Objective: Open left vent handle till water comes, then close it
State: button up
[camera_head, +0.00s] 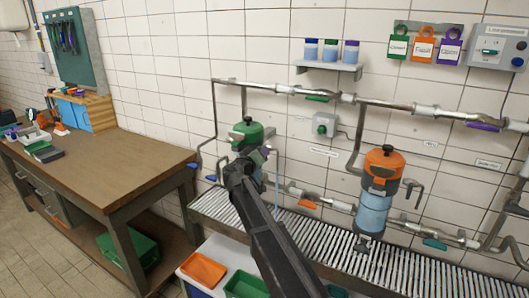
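The left filter housing with a green cap (247,130) stands on the pipework above the grate. My gripper (262,154) is at the right side of this housing, just below its cap. It covers the place where a vent handle could be, so I cannot make out the left vent handle or its position. The fingers are small and dark, and I cannot tell whether they are shut on anything. A thin pale blue vertical streak, which looks like water (277,182), runs down just right of my gripper toward the grate.
A second housing with an orange cap (384,158) stands to the right. Pipes with coloured valve handles run above and below. A slatted metal grate (335,250) lies underneath. A wooden workbench (105,165) is at left. Orange (204,270) and green bins stand in front.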

jog(key=x, duration=0.2)
jog(key=shift+w+d, duration=0.1)
jog(key=shift+w, duration=0.2)
grip_shut()
jog(key=shift+m, duration=0.3)
jog(key=m, duration=0.3)
jog(key=shift+m, duration=2.3)
